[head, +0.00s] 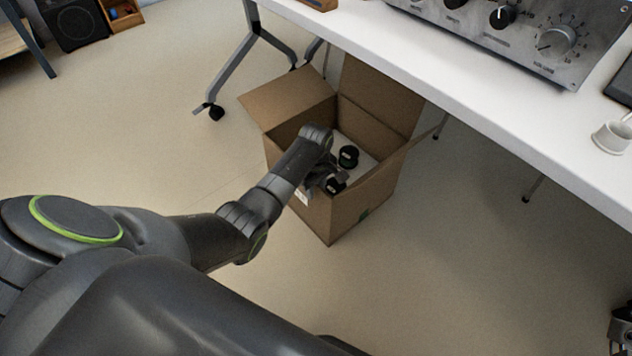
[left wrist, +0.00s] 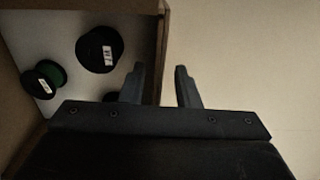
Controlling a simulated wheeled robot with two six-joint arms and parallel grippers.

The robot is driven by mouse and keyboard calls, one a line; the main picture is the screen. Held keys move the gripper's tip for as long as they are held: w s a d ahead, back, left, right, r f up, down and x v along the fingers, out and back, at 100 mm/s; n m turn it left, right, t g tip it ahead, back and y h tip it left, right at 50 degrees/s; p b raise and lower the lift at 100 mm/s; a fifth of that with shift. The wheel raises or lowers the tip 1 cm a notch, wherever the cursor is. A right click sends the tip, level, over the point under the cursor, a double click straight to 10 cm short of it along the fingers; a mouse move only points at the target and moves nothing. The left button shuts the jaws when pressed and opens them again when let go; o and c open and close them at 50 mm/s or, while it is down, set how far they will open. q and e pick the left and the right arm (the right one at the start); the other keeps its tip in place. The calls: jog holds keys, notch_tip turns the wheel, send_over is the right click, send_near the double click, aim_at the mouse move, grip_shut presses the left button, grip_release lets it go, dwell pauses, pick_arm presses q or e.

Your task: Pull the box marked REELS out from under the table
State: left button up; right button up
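An open cardboard box (head: 345,215) stands on the floor at the table's edge, partly below the tabletop, its flaps raised. No REELS marking is readable; a white label (head: 301,197) on its near left side is partly hidden by my arm. Dark reels (head: 348,156) lie inside on a pale bottom; they also show in the left wrist view (left wrist: 99,49). My left gripper (head: 328,182) is at the box's near wall. In the left wrist view its fingers (left wrist: 160,86) are apart, with the wall's brown edge (left wrist: 162,50) between them. A dark mechanical part, apparently my right gripper (head: 621,328), is cut off at the right edge.
The white table (head: 450,85) carries a silver device with knobs (head: 530,35) and a white cup (head: 612,136). A table leg with a castor (head: 215,112) stands left of the box. A dark speaker (head: 75,25) is at the back left. Floor in front is clear.

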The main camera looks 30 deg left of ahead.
pick_arm(q)
jog(key=shift+f+b, duration=0.6)
jog(key=shift+f, duration=0.9)
jog(key=shift+c, duration=0.4)
grip_shut()
